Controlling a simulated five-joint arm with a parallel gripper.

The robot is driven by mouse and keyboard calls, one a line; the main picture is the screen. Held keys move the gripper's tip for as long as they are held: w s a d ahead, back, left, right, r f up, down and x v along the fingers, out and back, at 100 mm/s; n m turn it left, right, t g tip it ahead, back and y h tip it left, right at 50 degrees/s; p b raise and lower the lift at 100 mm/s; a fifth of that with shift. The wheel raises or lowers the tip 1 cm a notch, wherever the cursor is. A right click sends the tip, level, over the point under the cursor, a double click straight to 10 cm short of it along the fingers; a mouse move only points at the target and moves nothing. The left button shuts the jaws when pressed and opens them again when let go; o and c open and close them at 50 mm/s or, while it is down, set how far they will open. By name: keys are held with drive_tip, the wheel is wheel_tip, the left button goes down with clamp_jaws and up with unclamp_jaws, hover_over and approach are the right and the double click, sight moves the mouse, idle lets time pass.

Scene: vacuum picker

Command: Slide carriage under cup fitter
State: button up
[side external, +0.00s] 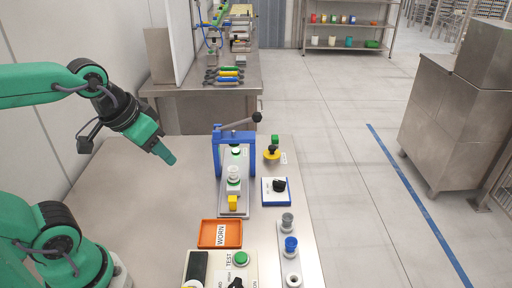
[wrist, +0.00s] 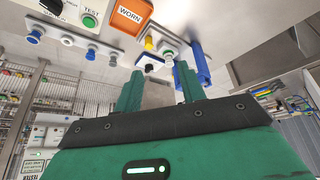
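The cup fitter (side external: 236,135) is a blue frame with a dark lever (side external: 247,121) angled up to the right. A grey rail plate (side external: 222,195) runs from it toward the front. The handle (wrist: 148,42) and fitter (wrist: 196,65) also show in the wrist view. My gripper (side external: 170,158) is left of the fitter, above the bench; its fingers (wrist: 158,88) are apart and touch nothing visible.
An orange WORN tray (side external: 221,245) lies in front of the rail plate, beside a TEST panel (side external: 222,268). A white block with a black knob (side external: 276,190) and a plate with grey and blue fittings (side external: 290,255) stand right. The bench left of the plate is clear.

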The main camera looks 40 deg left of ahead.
drive_tip(key=w+d+f+n+g, duration=0.25)
drive_tip(key=w+f+n, duration=0.2)
drive_tip(key=w, duration=0.45)
drive_tip(key=n+g, duration=0.3)
drive_tip(key=n, duration=0.1)
hover_over(232, 199)
drive_tip(key=shift+m+t, duration=0.25)
drive_tip(key=f, duration=0.8)
drive_tip(key=shift+s+f, duration=0.25)
drive_tip(key=shift+f, duration=0.15)
drive_tip(key=shift+w+d+f, duration=0.15)
drive_tip(key=shift+w+f, duration=0.1)
drive_tip(key=shift+f, duration=0.25)
drive_tip(key=shift+f, duration=3.9)
clamp_jaws()
